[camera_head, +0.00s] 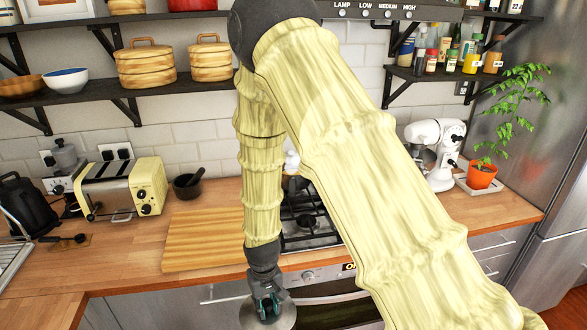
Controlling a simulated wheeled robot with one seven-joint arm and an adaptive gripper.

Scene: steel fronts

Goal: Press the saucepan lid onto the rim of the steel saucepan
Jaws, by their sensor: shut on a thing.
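My gripper (267,306) hangs at the bottom middle of the head view, pointing down. It is shut on the saucepan lid (287,315), a round grey metal disc cut off by the lower picture edge. The lid shows in front of the counter's front edge, at the left side of the oven front. The fingers cover the middle of the lid, so the gripped part is hidden. I cannot make out the steel saucepan; my arm covers much of the hob and the counter to its right.
A gas hob (308,222) is partly hidden behind my arm. A wooden board (203,240) lies left of it. A toaster (122,188), a dark mortar (187,186), a white stand mixer (437,150) and a potted plant (482,176) stand on the counter. Shelves hang above.

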